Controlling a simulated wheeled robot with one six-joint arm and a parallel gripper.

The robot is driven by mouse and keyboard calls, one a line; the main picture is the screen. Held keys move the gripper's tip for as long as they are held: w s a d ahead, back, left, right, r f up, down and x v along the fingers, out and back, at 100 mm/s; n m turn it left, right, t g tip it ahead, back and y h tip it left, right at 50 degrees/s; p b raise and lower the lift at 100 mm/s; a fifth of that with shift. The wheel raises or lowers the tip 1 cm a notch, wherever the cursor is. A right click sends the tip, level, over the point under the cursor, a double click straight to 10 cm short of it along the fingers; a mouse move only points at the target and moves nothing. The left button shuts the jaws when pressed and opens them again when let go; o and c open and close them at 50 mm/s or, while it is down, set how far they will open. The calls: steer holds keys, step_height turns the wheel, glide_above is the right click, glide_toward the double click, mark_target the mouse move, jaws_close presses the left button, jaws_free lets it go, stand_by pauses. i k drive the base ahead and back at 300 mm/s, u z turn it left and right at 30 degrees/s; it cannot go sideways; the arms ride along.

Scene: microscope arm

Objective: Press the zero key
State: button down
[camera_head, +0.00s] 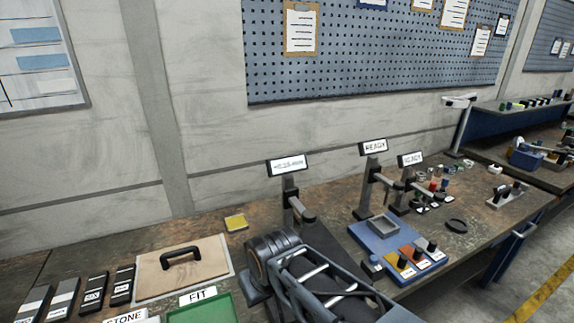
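No key marked zero can be made out. Three stands with small lit displays stand on the bench: a left one (288,165) with text too small to read, a middle one (373,146) reading READY and a right one (411,159) also seeming to read READY. Several dark blocks with pale labels, one of them here (92,292), lie at the lower left; their lettering is too small to read surely. My arm fills the lower middle, in front of the left stand's base. I cannot see my gripper's fingertips.
A brown board (150,280) with a black handle (181,259) lies left, near a green tray (200,312) labelled FIT and a yellow square (236,222). Right of my arm is a blue tray (375,235) with coloured, black-knobbed blocks. Small parts crowd the bench beyond.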

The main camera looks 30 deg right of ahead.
mark_target(373, 259)
steer(key=k, duration=1.1)
steer(key=z, duration=0.7)
steer(key=i, duration=0.9)
steer(key=z, duration=2.5)
steer(key=k, duration=0.65)
steer(key=u, duration=1.45)
